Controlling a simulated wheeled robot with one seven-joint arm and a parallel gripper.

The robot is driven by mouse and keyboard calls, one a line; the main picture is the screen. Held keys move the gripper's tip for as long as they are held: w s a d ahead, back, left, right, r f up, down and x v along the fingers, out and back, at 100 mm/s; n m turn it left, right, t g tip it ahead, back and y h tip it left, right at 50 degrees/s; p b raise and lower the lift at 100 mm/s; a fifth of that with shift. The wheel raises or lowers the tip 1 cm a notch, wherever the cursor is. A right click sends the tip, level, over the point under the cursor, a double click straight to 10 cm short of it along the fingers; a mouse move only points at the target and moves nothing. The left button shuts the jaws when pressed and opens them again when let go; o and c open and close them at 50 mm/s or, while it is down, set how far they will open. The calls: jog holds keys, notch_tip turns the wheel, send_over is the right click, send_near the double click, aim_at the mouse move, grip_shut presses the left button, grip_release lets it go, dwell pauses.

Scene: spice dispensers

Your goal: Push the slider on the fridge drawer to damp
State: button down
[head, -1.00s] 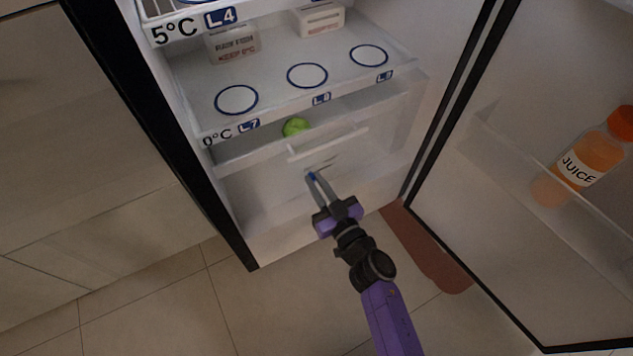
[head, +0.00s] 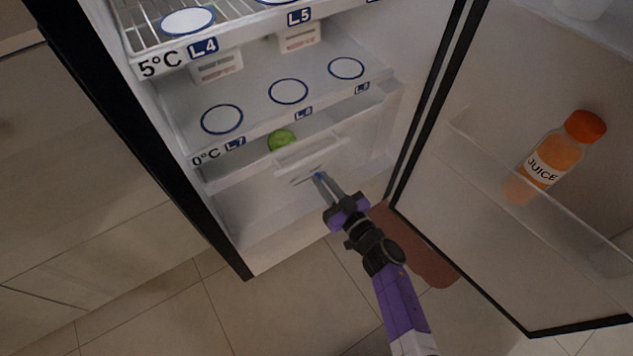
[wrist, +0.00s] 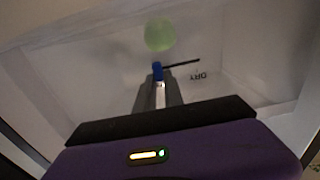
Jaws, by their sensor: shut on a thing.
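The white, see-through fridge drawer (head: 262,197) is at the bottom of the fridge, below a white handle (head: 310,155). A small blue slider (wrist: 157,71) sits on a thin dark track (wrist: 183,64) on its front. In the wrist view the slider is at the track's left end, and the word DRY (wrist: 200,76) is near the other end. In the head view the track runs left from the slider (head: 318,176). My gripper (head: 321,181) is shut on the slider, and its fingertips also show in the wrist view (wrist: 158,84). No damp label is readable.
A green round thing (head: 282,140) is inside the drawer. The open fridge door (head: 470,240) stands to the right with a juice bottle (head: 545,160) on its shelf. The black-edged fridge side (head: 150,160) is to the left. Tiled floor (head: 285,310) is clear in front.

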jog(key=shift+w+d, duration=0.15)
jog(key=shift+d, duration=0.15)
jog(key=c, duration=1.4)
grip_release()
jog(key=shift+c, duration=0.2)
jog(key=p+v, duration=0.3)
jog(key=v, duration=0.4)
jog(key=shift+s+d, duration=0.2)
jog(key=shift+s, duration=0.15)
